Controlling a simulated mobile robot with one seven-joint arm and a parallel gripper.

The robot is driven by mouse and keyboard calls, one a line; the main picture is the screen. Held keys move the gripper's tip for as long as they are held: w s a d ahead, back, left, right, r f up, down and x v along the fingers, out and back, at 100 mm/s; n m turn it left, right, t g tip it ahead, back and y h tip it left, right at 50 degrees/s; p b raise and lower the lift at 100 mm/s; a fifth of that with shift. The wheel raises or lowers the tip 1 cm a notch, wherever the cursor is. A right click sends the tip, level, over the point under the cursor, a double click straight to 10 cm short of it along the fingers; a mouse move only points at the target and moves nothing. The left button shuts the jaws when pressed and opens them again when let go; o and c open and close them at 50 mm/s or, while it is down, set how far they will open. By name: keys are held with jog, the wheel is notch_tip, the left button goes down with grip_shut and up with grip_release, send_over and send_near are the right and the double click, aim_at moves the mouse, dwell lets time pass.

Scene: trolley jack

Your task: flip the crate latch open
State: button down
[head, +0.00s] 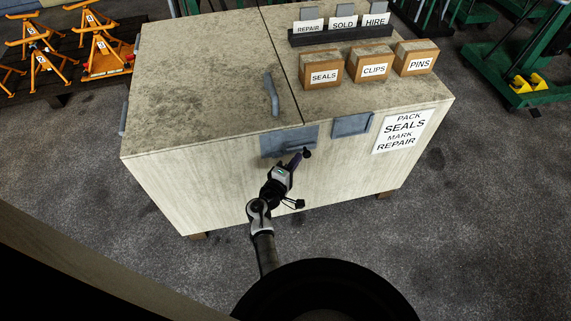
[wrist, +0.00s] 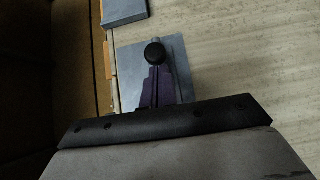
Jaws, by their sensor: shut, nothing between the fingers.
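The crate (head: 190,165) is a large pale wooden box with a stained lid (head: 190,70). Its latch shows as a blue-grey metal plate (head: 275,145) on the front face just under the lid edge, with a round black knob (head: 307,153). My gripper (head: 298,160) is in front of this plate, its tips close to the knob. In the wrist view my purple fingers (wrist: 158,85) are together with nothing between them. The knob (wrist: 154,53) shows right at their tips, over the grey plate (wrist: 130,75). I cannot tell whether they touch. My fingers hide part of the latch.
A second grey plate (head: 352,124) and a paper sign (head: 403,131) are to the right on the front. A grey handle (head: 271,93) is on the lid. Boxes labelled SEALS (head: 322,70), CLIPS (head: 369,65) and PINS (head: 416,58) stand on top. Orange stands (head: 103,55) are at upper left.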

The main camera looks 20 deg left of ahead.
jog(key=shift+w+d, duration=0.1)
jog(key=shift+d, duration=0.15)
jog(key=s+a+b, duration=0.1)
jog(key=s, duration=0.6)
jog(key=shift+s+a+b, duration=0.3)
jog(key=shift+a+b, duration=0.05)
jog(key=shift+a, duration=0.05)
jog(key=shift+r, duration=0.1)
